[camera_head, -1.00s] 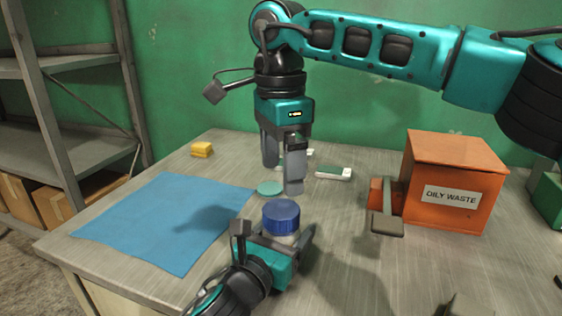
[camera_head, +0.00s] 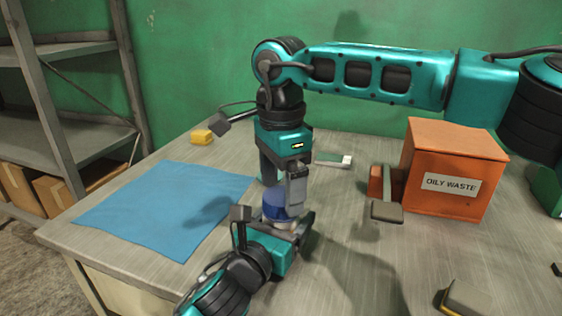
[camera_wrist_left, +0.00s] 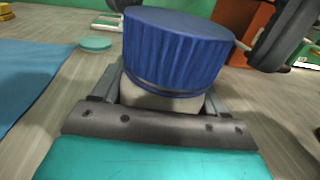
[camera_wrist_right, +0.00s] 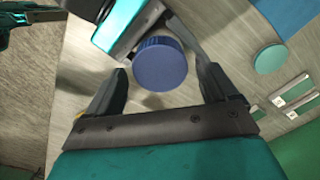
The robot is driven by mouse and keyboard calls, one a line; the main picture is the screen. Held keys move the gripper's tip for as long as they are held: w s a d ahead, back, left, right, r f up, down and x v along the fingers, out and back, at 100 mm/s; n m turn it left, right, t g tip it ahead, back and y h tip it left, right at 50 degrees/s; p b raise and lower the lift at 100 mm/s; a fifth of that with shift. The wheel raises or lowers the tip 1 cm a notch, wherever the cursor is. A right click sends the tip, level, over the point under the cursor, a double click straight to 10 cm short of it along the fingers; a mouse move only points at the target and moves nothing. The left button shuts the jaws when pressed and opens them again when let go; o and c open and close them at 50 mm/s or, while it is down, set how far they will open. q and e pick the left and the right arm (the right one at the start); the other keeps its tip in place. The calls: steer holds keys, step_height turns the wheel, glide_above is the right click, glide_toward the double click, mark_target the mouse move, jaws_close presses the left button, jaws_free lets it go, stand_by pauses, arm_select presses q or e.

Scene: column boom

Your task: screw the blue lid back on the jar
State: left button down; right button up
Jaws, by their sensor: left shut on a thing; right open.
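The blue lid (camera_head: 275,204) sits on top of the pale jar (camera_wrist_left: 162,99). It also shows in the left wrist view (camera_wrist_left: 180,50) and the right wrist view (camera_wrist_right: 161,64). Whether its threads are engaged cannot be seen. My left gripper (camera_wrist_left: 160,92) is shut on the jar's body below the lid, with the jar upright at the table. My right gripper (camera_head: 284,192) points down over the lid, open. In the right wrist view its fingers stand apart on both sides of the lid, not touching it. One finger hides part of the lid in the head view.
A blue cloth (camera_head: 160,210) lies to the left. An orange oily-waste bin (camera_head: 453,172) with a grey pedal (camera_head: 385,212) stands to the right. A flat green disc (camera_wrist_right: 270,59) lies behind the jar. A yellow block (camera_head: 202,136) and a green-and-white item (camera_head: 333,161) lie farther back.

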steer(key=shift+f, duration=0.9)
steer(key=c, duration=1.1)
steer(key=m, duration=1)
steer(key=shift+m, duration=0.4)
steer(key=m, duration=0.3)
steer(key=shift+m, duration=0.4)
steer(key=o, duration=1.2)
steer(key=shift+o, duration=0.2)
